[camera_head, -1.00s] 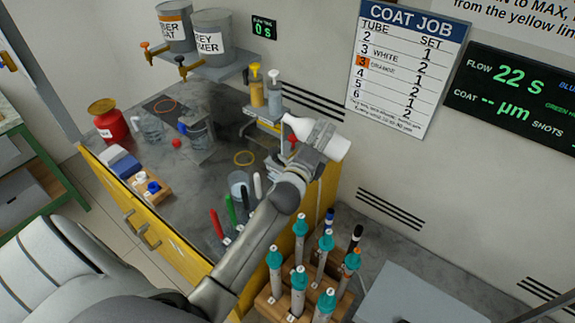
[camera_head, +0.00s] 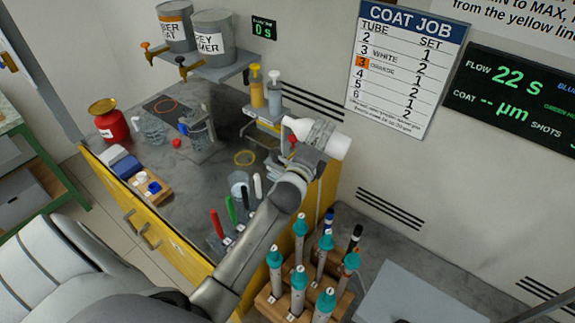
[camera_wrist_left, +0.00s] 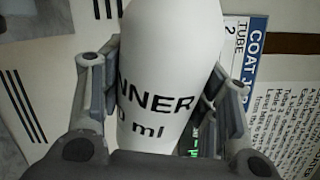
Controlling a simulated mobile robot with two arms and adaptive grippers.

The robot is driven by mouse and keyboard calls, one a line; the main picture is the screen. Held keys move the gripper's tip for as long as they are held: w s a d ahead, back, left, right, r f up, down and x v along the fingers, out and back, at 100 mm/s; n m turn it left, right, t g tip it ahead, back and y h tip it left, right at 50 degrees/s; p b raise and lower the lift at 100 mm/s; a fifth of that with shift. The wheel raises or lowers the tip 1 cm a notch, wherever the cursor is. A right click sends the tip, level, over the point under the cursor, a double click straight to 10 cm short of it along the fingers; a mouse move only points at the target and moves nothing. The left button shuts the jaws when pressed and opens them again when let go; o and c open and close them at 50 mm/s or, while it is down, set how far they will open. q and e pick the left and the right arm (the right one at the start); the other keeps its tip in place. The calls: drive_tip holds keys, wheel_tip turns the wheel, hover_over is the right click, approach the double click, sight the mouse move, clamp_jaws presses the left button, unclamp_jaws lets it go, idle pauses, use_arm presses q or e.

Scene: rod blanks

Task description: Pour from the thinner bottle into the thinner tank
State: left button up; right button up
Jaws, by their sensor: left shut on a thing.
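My left gripper (camera_head: 318,138) is shut on the white thinner bottle (camera_head: 338,147). The bottle lies tilted, nearly on its side in the head view, with its narrow end (camera_head: 296,125) pointing left, above the right back end of the bench. In the left wrist view the bottle (camera_wrist_left: 155,60) fills the space between the fingers and shows part of the black lettering "NNER" and "ml". I cannot tell which vessel is the thinner tank; the arm and bottle cover part of that area. Whether liquid leaves the bottle cannot be seen. My right gripper is not in view.
Two pump bottles, yellow (camera_head: 257,88) and grey (camera_head: 274,92), stand just left of the held bottle. A clear beaker (camera_head: 239,184) and upright colored pens are near the forearm. A rack of teal-capped tubes (camera_head: 299,277) stands in front. A wall sign (camera_head: 407,65) is behind.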

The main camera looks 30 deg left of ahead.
use_arm(q)
drive_tip(key=shift+r, duration=0.15)
drive_tip(key=shift+r+n+p, duration=0.1)
drive_tip(key=shift+n+p, duration=0.35)
drive_tip(key=shift+n, duration=0.15)
idle(1.6)
drive_tip(key=m, duration=0.1)
drive_tip(key=f+m, duration=0.1)
drive_tip(key=shift+a+m, duration=0.1)
drive_tip(key=shift+m, duration=0.2)
